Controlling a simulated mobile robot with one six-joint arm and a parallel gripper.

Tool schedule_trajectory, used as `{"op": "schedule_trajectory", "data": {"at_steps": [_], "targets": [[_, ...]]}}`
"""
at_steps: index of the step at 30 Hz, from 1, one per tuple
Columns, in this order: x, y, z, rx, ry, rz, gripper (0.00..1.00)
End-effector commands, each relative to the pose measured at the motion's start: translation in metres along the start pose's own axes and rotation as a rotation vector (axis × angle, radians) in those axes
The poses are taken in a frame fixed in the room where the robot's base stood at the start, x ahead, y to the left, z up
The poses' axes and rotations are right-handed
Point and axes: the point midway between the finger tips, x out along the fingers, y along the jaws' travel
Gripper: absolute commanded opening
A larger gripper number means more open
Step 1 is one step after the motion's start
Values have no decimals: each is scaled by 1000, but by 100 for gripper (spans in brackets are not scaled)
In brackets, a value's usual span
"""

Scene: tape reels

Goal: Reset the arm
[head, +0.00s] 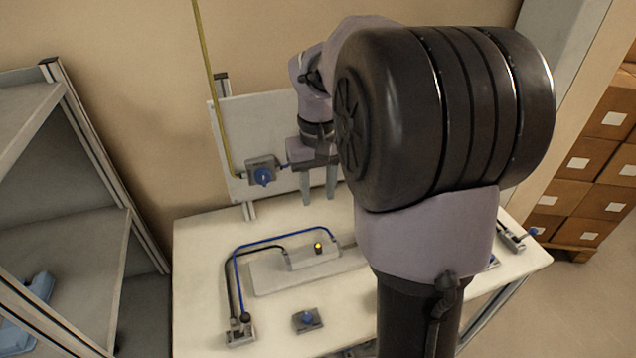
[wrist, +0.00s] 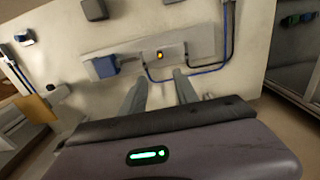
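My gripper (head: 318,190) hangs over the back part of the cream table (head: 200,270), in front of the white back panel. Its two fingers point down and stand apart, with nothing between them. The wrist view shows the same open fingers (wrist: 160,90) above the table. My arm is folded upward, and its large dark joint covers the middle right of the head view. It hides part of the table.
A grey fixture with a yellow button (head: 318,248) and blue and black hoses stands on the table. A small blue-knobbed block (head: 307,319) lies at the front. A blue-knobbed valve (head: 263,173) is on the panel. Shelves (head: 75,225) stand left; boxes (head: 590,160) stand right.

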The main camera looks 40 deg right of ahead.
Motion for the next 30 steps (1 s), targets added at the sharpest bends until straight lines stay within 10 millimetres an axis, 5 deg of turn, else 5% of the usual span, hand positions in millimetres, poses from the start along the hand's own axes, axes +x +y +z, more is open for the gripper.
{"op": "schedule_trajectory", "data": {"at_steps": [11, 14, 19, 24, 30], "targets": [[1, 0, 0, 0, 0, 0, 36], [-6, -14, 10, -1, 34, -7, 36], [-24, -92, 94, 24, 228, -104, 36], [-5, -138, 180, 68, 381, -253, 36], [10, -150, 213, 97, 433, -332, 36]]}}
